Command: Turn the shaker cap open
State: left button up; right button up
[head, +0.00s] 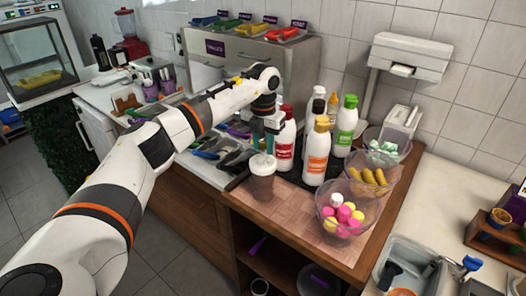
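A brown cup-shaped container with a pale cap (263,165) stands upright near the front left of the wooden counter; it looks like the shaker. Whether its cap is turned open is too small to tell. My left gripper (264,144) points down just above and behind the cap, close to the red bottle. Its fingers are small and partly merged with the things behind, so I cannot tell their gap or whether they touch the cap. My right gripper is not in view.
Several sauce bottles (317,152) stand close on the right of my gripper. Clear bowls with colourful balls (340,214), yellow pieces and pale green pieces line the right side. Dark utensils (222,152) lie to the left. The counter's front strip (290,212) is clear.

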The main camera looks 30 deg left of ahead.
aim_at(263, 154)
pick_arm(q)
notch_tip(263, 154, up, 9)
jog(key=b, duration=0.1)
jog(key=shift+r, duration=0.2)
dwell(0.5)
